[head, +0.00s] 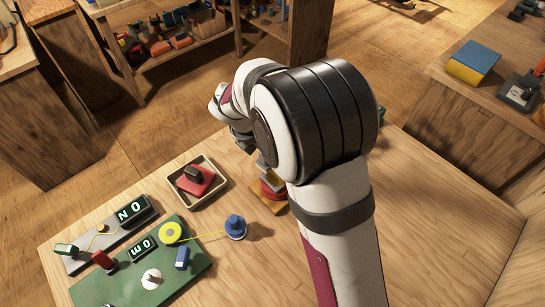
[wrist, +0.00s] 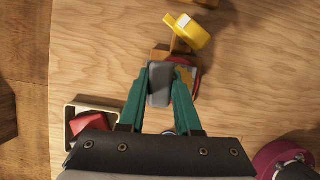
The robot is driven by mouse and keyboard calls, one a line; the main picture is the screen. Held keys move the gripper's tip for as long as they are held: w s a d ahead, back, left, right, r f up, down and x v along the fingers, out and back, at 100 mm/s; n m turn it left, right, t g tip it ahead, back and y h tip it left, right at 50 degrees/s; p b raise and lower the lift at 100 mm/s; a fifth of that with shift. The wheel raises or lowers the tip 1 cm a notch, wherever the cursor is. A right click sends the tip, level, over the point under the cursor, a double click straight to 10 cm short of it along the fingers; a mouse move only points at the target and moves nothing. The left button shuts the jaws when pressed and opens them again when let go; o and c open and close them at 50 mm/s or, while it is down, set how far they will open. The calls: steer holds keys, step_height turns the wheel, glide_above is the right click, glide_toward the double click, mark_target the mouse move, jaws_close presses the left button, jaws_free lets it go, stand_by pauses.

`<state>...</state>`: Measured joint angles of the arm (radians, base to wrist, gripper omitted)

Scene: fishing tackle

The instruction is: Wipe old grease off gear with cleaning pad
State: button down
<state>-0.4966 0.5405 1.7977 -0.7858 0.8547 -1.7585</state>
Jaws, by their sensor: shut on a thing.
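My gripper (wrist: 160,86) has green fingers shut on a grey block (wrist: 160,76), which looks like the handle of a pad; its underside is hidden. It is over or beside a round red item (wrist: 195,88) with a yellow-brown patch (wrist: 186,76), perhaps the greasy gear. Contact cannot be told. In the head view the red item (head: 272,190) sits on a wooden base, partly behind my arm. My gripper (head: 260,158) is mostly hidden there. A red pad with a dark handle (head: 195,180) lies in a shallow tray (head: 178,199) to the left.
A yellow item (wrist: 190,32) on wood stands just beyond the red one. The table's right side (head: 430,230) is clear.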

steer(key=shift+r, duration=3.05)
